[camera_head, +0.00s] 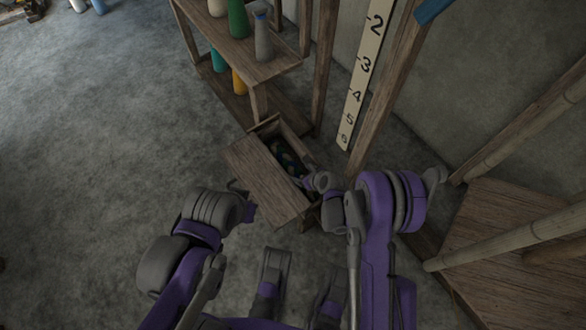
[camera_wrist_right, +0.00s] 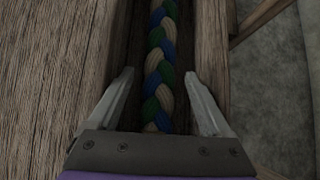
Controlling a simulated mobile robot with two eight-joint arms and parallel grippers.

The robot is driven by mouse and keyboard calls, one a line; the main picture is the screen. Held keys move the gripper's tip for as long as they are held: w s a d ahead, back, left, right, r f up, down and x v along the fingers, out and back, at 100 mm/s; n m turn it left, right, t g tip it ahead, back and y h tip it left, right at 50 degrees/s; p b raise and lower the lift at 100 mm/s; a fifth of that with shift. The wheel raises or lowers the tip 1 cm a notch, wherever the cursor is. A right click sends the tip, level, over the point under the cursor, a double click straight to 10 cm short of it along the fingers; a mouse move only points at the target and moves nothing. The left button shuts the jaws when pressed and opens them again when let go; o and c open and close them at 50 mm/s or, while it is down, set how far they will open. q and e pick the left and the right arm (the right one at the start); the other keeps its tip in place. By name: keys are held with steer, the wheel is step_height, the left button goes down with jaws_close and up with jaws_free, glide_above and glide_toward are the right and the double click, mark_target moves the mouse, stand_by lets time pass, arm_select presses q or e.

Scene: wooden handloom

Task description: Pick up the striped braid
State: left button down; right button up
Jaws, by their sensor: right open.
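The striped braid (camera_wrist_right: 160,65), in blue, green and tan strands, lies lengthwise in a narrow wooden box (camera_head: 297,143). In the head view, the part of the braid (camera_head: 286,157) beyond my right gripper shows in the box's dark opening. My right gripper (camera_head: 318,181) is at the box. In the right wrist view its two fingers (camera_wrist_right: 158,88) are apart, one on each side of the braid, and it is not gripped. My left gripper (camera_head: 244,198) is left of the box, mostly hidden by its own arm; its jaws are not clear.
A broad plank (camera_head: 264,180) borders the opening on the left. A wooden shelf (camera_head: 240,55) with coloured cones stands behind. A numbered ruler strip (camera_head: 362,70) and wooden posts rise at the back right. A wooden platform (camera_head: 515,245) is at right.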

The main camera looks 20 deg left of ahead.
mark_target(295, 169)
steer(key=b+x, duration=0.1)
steer(key=x, duration=0.5)
steer(key=shift+w+a+f+b, duration=0.15)
steer(key=shift+w+a+b, duration=0.15)
steer(key=shift+b, duration=0.1)
jaws_close()
